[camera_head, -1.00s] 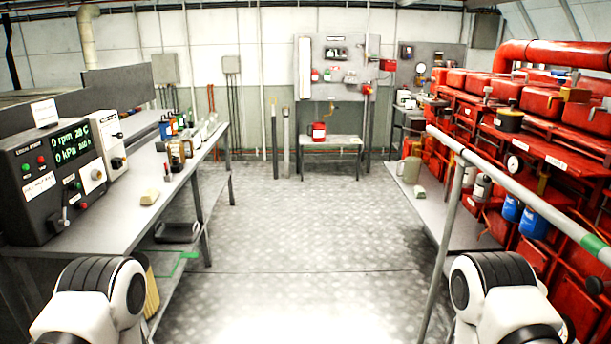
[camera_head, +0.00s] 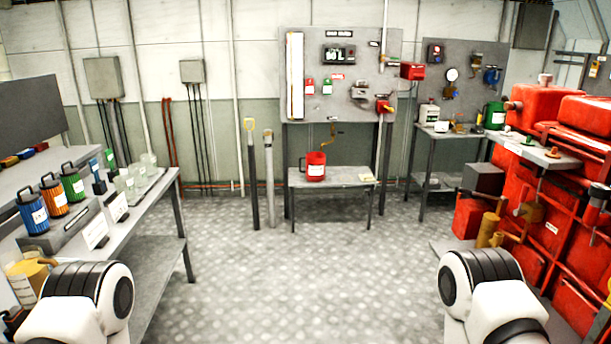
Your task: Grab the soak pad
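I cannot pick out the soak pad for certain. A small flat pale-yellow item (camera_head: 367,177) lies at the right end of the small grey table against the back wall; it is too small to identify. A red can (camera_head: 316,167) stands left of it on the same table. Only upper parts of my two arms show at the bottom left and bottom right. Neither gripper is in view, so what they hold cannot be seen.
A bench on the left carries blue, orange and green canisters (camera_head: 73,183) and clear bottles. The red engine (camera_head: 540,190) fills the right side. A grey side table (camera_head: 466,134) with several items stands at the back right. The textured metal floor (camera_head: 290,270) between is clear.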

